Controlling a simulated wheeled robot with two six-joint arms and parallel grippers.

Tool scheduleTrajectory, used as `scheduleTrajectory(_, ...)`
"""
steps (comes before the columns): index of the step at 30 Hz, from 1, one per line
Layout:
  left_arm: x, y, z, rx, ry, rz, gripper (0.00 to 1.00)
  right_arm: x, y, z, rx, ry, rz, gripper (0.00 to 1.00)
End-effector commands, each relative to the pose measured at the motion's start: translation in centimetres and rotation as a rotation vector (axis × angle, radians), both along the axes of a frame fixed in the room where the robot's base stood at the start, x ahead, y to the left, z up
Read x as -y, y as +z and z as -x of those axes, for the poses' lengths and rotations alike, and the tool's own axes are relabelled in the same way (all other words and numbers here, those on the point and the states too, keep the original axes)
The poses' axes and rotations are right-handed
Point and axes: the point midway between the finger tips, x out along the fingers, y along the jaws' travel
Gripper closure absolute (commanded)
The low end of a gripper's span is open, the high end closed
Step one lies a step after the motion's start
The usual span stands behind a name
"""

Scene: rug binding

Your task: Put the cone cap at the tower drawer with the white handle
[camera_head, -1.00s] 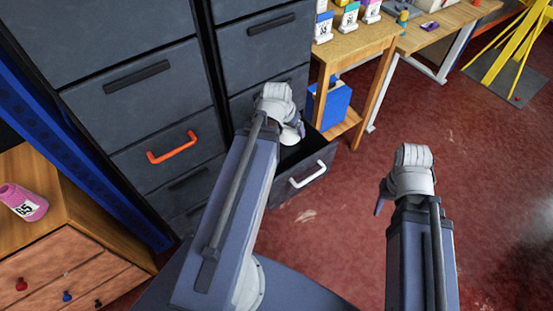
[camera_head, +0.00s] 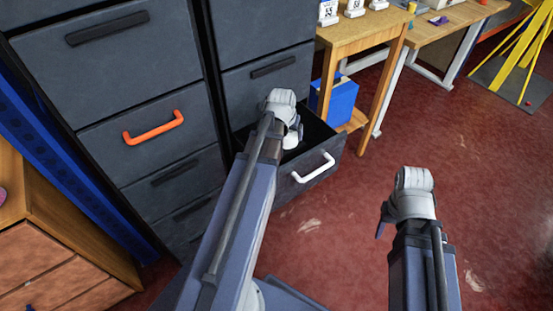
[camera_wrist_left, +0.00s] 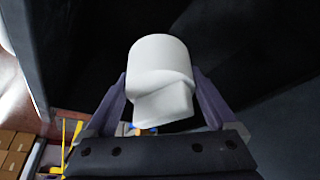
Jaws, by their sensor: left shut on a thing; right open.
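The tower drawer with the white handle (camera_head: 313,168) is pulled open at the bottom of the right-hand cabinet column. My left gripper (camera_head: 291,130) is at the open drawer, over its left part. In the left wrist view my left gripper (camera_wrist_left: 165,108) is shut on a white rounded piece, the cone cap (camera_wrist_left: 162,72), with a finger on each side. The cap shows only in part in the head view (camera_head: 291,139). Dark drawer walls surround it in the wrist view. My right gripper (camera_head: 382,215) is open and empty above the floor; its fingers are mostly hidden.
An orange-handled drawer (camera_head: 153,128) is closed in the left column. A wooden table (camera_head: 362,38) with a blue box (camera_head: 339,98) under it stands right of the open drawer. A wooden cabinet (camera_head: 60,255) is at lower left. The red floor (camera_head: 450,130) at right is clear.

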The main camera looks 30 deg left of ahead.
Motion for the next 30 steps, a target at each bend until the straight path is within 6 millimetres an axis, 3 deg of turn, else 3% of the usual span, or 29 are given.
scheduleTrajectory(8,0.0,-2.9,0.0,0.0,0.0,0.0,0.71,0.0,-2.9,0.0,0.0,0.0,0.0,0.5)
scheduleTrajectory(24,0.0,-12.6,0.0,0.0,-0.001,0.0,0.71,0.2,-12.6,-0.1,0.002,0.002,0.008,0.5)
scheduleTrajectory(30,0.0,-14.0,0.0,0.0,-0.001,0.0,0.71,0.2,-13.9,-0.1,0.004,0.004,0.011,0.5)
